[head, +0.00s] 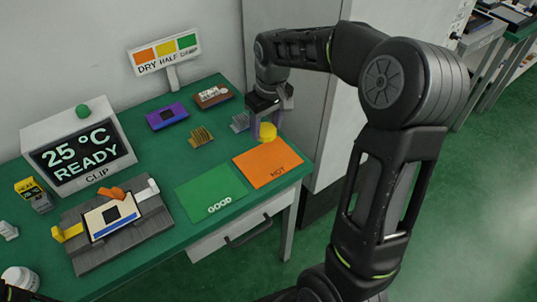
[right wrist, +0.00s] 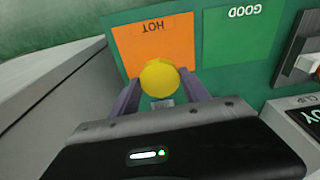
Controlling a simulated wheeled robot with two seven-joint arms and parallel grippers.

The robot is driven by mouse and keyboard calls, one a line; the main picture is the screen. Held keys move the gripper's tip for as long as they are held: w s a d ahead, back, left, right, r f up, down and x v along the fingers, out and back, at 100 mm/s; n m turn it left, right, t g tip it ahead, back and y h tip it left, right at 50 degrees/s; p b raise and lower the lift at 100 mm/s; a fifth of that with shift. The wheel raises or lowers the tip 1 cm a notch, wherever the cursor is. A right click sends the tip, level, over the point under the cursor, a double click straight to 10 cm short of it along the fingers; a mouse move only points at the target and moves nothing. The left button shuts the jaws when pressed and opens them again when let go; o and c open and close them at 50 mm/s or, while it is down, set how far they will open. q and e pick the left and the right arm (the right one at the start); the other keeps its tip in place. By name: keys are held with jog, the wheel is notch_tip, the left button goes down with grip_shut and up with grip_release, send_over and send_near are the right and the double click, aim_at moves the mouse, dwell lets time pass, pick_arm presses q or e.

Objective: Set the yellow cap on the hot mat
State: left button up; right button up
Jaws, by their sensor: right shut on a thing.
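The yellow cap (head: 267,131) is a small round piece between the fingers of my right gripper (head: 263,123). The right gripper is shut on it. In the right wrist view the yellow cap (right wrist: 160,78) sits between the two purple-grey fingers and covers the near edge of the hot mat (right wrist: 153,45). The hot mat (head: 272,163) is an orange rectangle marked HOT on the green table, and it looks bare. In the head view the cap is at the mat's far edge; I cannot tell whether it touches the surface. My left gripper is not clearly in view.
A green GOOD mat (head: 211,194) lies left of the hot mat. A clip fixture (head: 112,228) with a yellow lever and a READY display box (head: 80,146) stand further left. Brass (head: 200,136) and grey heatsink pieces lie near the gripper. A cabinet wall is close at right.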

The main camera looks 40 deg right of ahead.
jog(key=shift+d+f, duration=0.15)
jog(key=shift+f, duration=0.15)
send_over(266, 158)
jog(key=f, duration=0.5)
jog(key=shift+s+f+p, duration=0.25)
jog(key=shift+f+p, duration=0.05)
jog(key=shift+f, duration=0.1)
jog(key=shift+f, duration=1.85)
jog(key=shift+f, duration=0.1)
jog(key=shift+f, duration=0.15)
jog(key=o, duration=1.6)
jog(key=shift+c, duration=0.2)
jog(key=shift+r, duration=0.2)
